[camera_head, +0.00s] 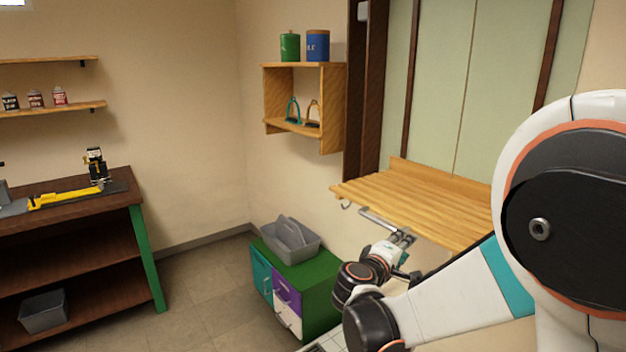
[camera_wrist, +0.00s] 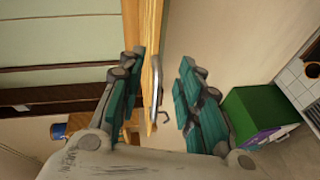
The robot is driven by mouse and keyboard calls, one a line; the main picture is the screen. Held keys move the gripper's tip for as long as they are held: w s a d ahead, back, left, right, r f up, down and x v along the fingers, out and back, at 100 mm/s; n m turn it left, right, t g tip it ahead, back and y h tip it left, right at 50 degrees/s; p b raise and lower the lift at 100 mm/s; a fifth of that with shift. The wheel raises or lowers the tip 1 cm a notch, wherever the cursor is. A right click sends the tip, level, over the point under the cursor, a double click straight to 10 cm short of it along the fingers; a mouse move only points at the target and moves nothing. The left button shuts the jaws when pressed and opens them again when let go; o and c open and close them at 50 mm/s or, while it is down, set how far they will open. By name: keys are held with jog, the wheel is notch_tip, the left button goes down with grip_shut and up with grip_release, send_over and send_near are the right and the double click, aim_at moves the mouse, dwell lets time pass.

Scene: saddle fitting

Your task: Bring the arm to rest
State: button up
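My gripper (camera_head: 404,240) is beside the front edge of a slatted wooden wall shelf (camera_head: 420,200). In the wrist view my gripper (camera_wrist: 160,68) has its two teal-padded fingers well apart. The shelf's edge (camera_wrist: 153,70) and a metal bar (camera_wrist: 160,95) with a hooked end appear between the fingers in that view. I see no contact, and nothing is held. In the head view the metal bar (camera_head: 378,219) runs along under the shelf's front edge, close to the fingertips.
A green-topped cabinet (camera_head: 310,278) with coloured drawers stands below, carrying a grey caddy (camera_head: 288,242). A small wall shelf (camera_head: 335,105) holds two stirrups and two cans. A workbench (camera_head: 75,200) is at left. The floor (camera_head: 205,290) between is clear.

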jog(key=s+d+r+m+g+y, duration=0.1)
jog(key=s+d+m+g+y, duration=0.1)
jog(key=s, duration=0.6)
jog(key=s+d+m+g+y, duration=0.2)
jog(key=s+m, duration=0.1)
jog(key=s, duration=0.4)
jog(key=s+a+f+m+y, duration=0.1)
jog(key=s+a+y, duration=0.1)
jog(key=s, duration=0.6)
jog(key=s+a+f+m+g+y, duration=0.1)
jog(key=s+a+m+y, duration=0.1)
jog(key=s, duration=0.7)
jog(key=shift+a+f+y, duration=0.25)
jog(key=shift+a+y, duration=0.55)
jog(key=shift+a, duration=0.35)
jog(key=shift+w, duration=0.1)
